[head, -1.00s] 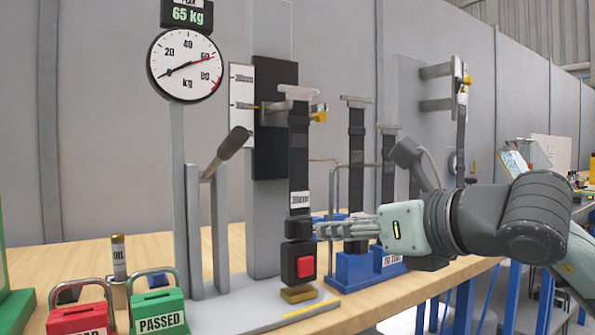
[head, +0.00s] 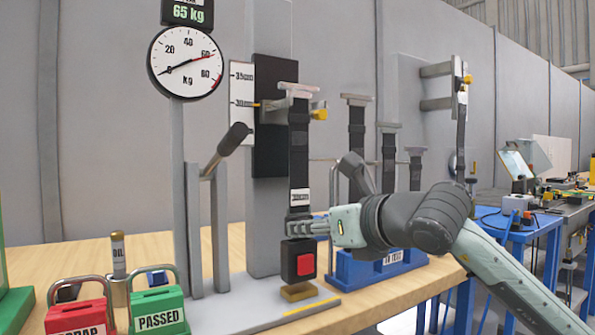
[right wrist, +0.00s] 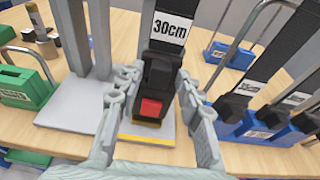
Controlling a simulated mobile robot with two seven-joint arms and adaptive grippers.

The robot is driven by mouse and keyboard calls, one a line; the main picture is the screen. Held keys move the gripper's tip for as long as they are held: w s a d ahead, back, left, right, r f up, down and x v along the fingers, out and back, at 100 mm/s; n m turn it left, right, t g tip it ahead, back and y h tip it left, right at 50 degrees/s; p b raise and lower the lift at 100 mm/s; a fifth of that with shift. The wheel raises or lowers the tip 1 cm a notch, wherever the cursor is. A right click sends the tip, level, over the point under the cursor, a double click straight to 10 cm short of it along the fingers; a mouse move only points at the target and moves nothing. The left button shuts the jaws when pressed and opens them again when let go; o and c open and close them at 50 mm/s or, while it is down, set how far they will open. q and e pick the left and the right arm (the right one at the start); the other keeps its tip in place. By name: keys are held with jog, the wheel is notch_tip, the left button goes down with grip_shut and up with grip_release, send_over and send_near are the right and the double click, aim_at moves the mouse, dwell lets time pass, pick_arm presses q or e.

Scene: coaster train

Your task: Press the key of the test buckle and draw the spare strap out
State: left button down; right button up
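The test buckle (head: 289,261) is black with a red key (head: 305,265) on its front, low on the grey stand. It also shows in the right wrist view (right wrist: 152,121), with its red key facing me. A black strap (head: 299,140) with a "30cm" label hangs from a clamp down to a black end piece just above the buckle. My right gripper (head: 291,229) is at that end piece. In the right wrist view, the fingers (right wrist: 156,72) are apart, one on each side of the strap's lower end and buckle, with gaps visible. My left gripper is out of view.
A grey lever (head: 225,150) and a dial (head: 186,64) stand left of the strap. Several strap holders in blue bases (head: 375,268) stand close on the right. A red SCRAP box (head: 80,316) and a green PASSED box (head: 158,311) are at the front left.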

dwell(0.4)
jog(key=shift+b, duration=0.5)
grip_shut()
jog(key=shift+r, duration=0.2)
jog(key=shift+r+p, duration=1.15)
jog(key=shift+r, duration=1.35)
